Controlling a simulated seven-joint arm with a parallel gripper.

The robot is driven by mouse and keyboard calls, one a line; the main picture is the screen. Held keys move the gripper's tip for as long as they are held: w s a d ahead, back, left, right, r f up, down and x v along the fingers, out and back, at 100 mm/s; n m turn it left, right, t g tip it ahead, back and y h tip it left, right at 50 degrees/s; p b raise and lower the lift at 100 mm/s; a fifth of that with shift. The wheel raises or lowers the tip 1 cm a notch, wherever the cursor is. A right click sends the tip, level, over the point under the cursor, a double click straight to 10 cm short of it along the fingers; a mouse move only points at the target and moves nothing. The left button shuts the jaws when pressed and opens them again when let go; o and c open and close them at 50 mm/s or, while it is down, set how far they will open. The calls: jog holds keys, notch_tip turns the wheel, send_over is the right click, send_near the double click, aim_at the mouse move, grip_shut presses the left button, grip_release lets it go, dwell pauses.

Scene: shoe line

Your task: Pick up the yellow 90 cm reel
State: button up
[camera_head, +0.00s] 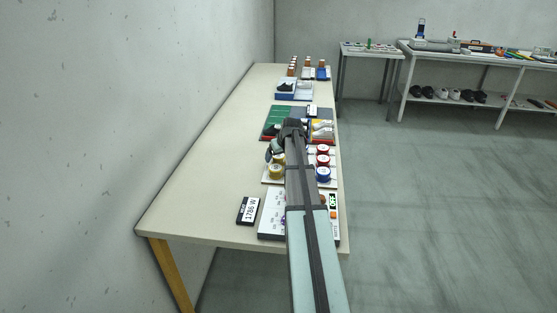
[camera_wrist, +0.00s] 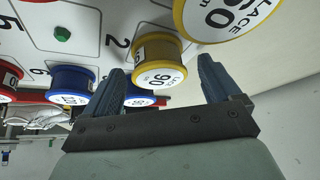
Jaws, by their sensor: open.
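The yellow reel marked 90 (camera_wrist: 158,50) stands on a white numbered board (camera_wrist: 88,22) in the wrist view. My gripper (camera_wrist: 162,66) is open and empty, its two dark blue fingers apart. The reel shows between the fingertips in the picture, with one finger to each side. I see no finger touching it, and the depth between them is hard to judge. In the head view my gripper (camera_head: 273,151) is over the far left part of the reel board, and a yellow reel (camera_head: 277,172) shows just below it. I cannot tell that reel's number there.
A larger yellow reel marked 60 (camera_wrist: 225,14) is close by at the upper right of the wrist view. Blue reels (camera_wrist: 72,82) and a red reel (camera_wrist: 9,80) stand to the left.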

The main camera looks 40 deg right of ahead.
jog(key=shift+w+f, duration=0.2)
jog(key=shift+f, duration=0.15)
jog(key=shift+c, duration=0.3)
jog(key=c, duration=1)
